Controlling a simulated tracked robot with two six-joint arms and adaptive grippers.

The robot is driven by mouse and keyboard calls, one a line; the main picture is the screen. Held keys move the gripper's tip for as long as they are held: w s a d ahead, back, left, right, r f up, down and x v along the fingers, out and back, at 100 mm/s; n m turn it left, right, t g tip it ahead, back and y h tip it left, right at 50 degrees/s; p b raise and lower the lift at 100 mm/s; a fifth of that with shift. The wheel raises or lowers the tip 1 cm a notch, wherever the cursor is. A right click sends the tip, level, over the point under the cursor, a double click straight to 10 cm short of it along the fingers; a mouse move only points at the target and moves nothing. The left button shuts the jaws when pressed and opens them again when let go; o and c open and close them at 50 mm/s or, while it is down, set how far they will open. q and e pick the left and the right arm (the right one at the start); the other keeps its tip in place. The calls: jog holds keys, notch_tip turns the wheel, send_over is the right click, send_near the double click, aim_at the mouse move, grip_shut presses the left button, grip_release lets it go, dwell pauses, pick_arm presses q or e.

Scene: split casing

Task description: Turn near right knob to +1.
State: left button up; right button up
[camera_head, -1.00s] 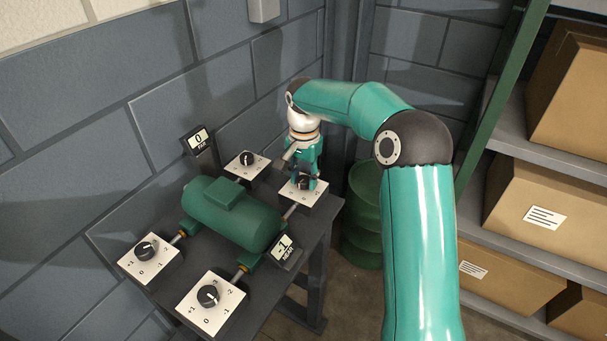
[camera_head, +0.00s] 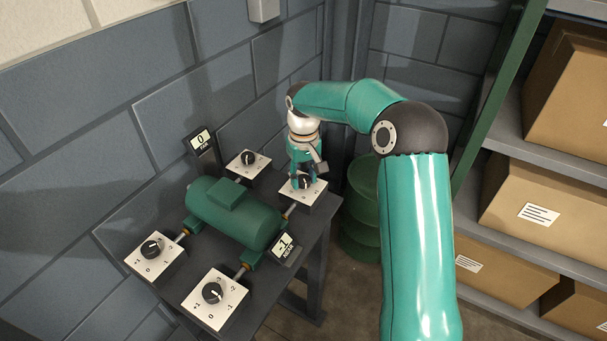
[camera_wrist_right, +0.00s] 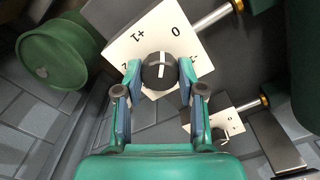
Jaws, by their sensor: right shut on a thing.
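The near right knob (camera_head: 304,181) is black and sits on a white dial plate (camera_head: 315,197) at the right end of the green casing (camera_head: 232,212). My right gripper (camera_head: 303,178) comes down over it from above. In the right wrist view the knob (camera_wrist_right: 159,71) lies between the two fingers of my gripper (camera_wrist_right: 160,73), which are shut on it. Its white line runs nearly up and down the picture; the plate shows "+1" and "0", and the other marks are partly hidden. The near display (camera_head: 285,245) reads -1. My left gripper is out of view.
Other dial plates with black knobs stand at the front (camera_head: 213,293), left (camera_head: 151,249) and back (camera_head: 249,158). The far display (camera_head: 200,141) reads 0. A green drum (camera_head: 361,215) stands right of the dark table; shelves with boxes (camera_head: 540,215) are farther right.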

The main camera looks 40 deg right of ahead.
aim_at(303, 178)
jog(key=n+p, duration=0.1)
jog(key=n, duration=0.3)
jog(key=shift+w+r+n, duration=0.1)
jog(key=shift+r+n, duration=0.05)
jog(key=shift+n, duration=0.25)
jog(key=shift+n+p, duration=0.3)
jog(key=shift+n, duration=1.5)
jog(key=o, duration=0.9)
jog(key=shift+o, duration=1.2)
notch_tip(303, 178, up, 12)
